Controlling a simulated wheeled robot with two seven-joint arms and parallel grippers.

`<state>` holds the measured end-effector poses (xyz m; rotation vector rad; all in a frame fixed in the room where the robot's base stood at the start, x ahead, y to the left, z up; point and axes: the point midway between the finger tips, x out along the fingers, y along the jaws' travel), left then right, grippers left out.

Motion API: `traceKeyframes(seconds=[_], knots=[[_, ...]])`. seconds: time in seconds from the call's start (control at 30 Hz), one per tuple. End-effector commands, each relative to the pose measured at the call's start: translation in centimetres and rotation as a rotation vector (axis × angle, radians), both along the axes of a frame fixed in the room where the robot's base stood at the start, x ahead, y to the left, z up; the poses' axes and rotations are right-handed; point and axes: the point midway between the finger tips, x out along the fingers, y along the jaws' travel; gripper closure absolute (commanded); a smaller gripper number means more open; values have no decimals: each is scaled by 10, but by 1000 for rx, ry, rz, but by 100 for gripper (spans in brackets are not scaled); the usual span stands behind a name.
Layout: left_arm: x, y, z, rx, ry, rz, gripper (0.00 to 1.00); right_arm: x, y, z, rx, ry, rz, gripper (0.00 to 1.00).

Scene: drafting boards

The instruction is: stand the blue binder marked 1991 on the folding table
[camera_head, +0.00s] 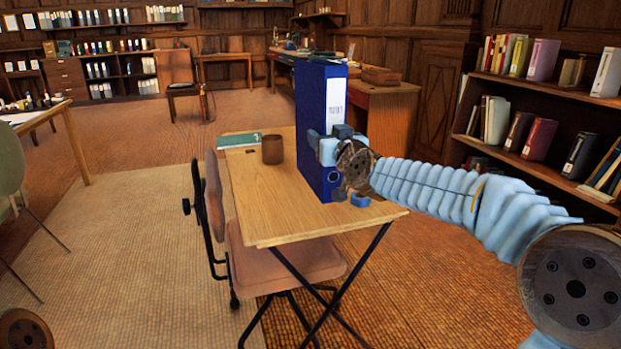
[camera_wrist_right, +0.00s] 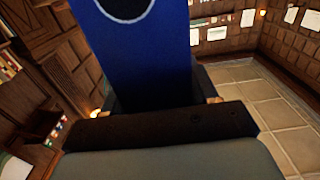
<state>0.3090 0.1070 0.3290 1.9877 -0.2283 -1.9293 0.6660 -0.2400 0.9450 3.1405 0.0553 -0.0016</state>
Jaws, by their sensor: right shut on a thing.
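The blue binder (camera_head: 311,125) is upright with a white spine label whose marking is too small to read. It is at the right part of the folding table (camera_head: 265,208), and its lower edge appears at the tabletop; I cannot tell if it touches. My right gripper (camera_head: 334,148) is shut on the binder at its lower half, coming in from the right. In the right wrist view the binder (camera_wrist_right: 150,50) rises between the fingers, with a dark round hole at its top edge. My left gripper is not in view.
A brown cup (camera_head: 272,150) and a green book (camera_head: 239,140) are at the table's back left. A chair (camera_head: 285,262) is pushed under the table's left side. A bookshelf (camera_head: 545,90) stands at the right. The front left of the tabletop is clear.

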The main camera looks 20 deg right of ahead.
Motion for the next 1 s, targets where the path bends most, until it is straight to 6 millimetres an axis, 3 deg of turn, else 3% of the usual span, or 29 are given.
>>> traceKeyframes(seconds=[0.1,0.33,0.57,0.77,1.0], knots=[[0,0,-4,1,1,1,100,29,6,-19,0,-1,-3,98],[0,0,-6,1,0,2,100,55,15,-51,0,-4,-1,98],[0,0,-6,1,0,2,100,66,17,-64,1,-4,-2,98],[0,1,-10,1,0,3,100,68,17,-94,0,-3,-2,98],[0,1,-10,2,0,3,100,68,18,-96,2,-6,-1,98]])
